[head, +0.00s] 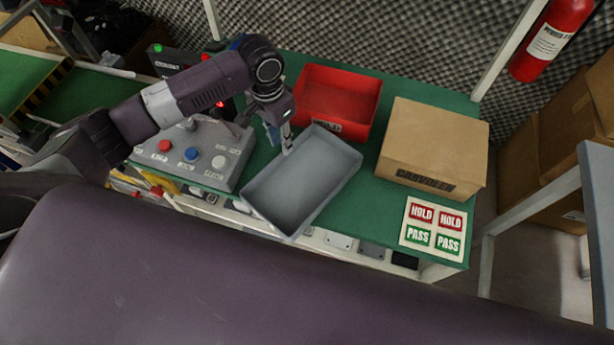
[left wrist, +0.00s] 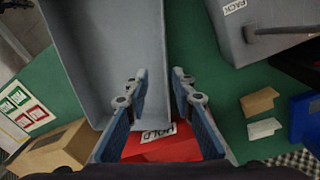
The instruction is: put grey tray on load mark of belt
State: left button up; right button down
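The grey tray (head: 303,185) is a shallow, empty rectangular box set at an angle at the front of the green bench, its near corner reaching past the bench edge. In the left wrist view the tray (left wrist: 105,55) fills the upper left. My left gripper (head: 287,146) is at the tray's left long wall. In its wrist view the fingers (left wrist: 160,82) stand apart, one on each side of that wall, with a gap showing. I cannot tell whether the tray rests on the bench. A green belt (head: 100,103) is at the far left; its load mark cannot be made out. My right gripper is not in view.
A red bin (head: 337,99) stands behind the tray, a cardboard box (head: 434,145) right of it. A grey button panel (head: 196,152) is close on the left. A HOLD/PASS card (head: 434,228) lies at front right. A fire extinguisher (head: 551,40) hangs at upper right.

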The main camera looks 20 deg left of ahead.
aim_at(278, 156)
pick_arm(q)
jog(key=shift+y, duration=0.4)
jog(key=f, duration=0.3)
jog(key=a+f, duration=0.1)
jog(key=f, duration=0.1)
jog(key=shift+s+f, duration=0.3)
jog(key=shift+f, duration=0.65)
grip_shut()
jog(key=shift+w+r, duration=0.1)
